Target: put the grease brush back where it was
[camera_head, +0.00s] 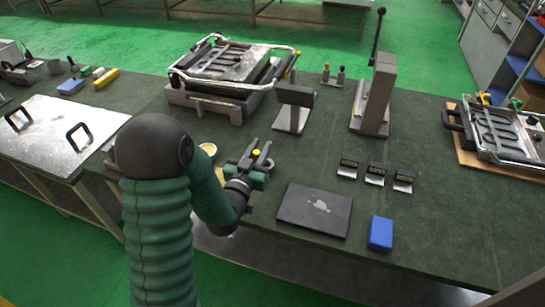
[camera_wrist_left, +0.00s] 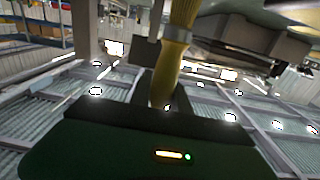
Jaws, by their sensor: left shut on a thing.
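My left gripper (camera_head: 259,153) is over the near part of the dark green table, left of the flat black plate. It is shut on the grease brush, whose yellow handle (camera_wrist_left: 172,62) stands between the fingers in the left wrist view. In the head view only a small yellow end of the brush (camera_head: 256,152) shows at the fingers. A small round container with a pale yellow top (camera_head: 208,149) stands just left of the gripper, partly hidden by my left arm. My right gripper is not in view.
A metal-framed fixture (camera_head: 228,75) stands behind the gripper, with a dark stand (camera_head: 294,100) and a tall grey block (camera_head: 376,98) to its right. The black plate (camera_head: 315,209), a blue box (camera_head: 381,233) and small metal brackets (camera_head: 375,175) lie to the right. The right middle is clear.

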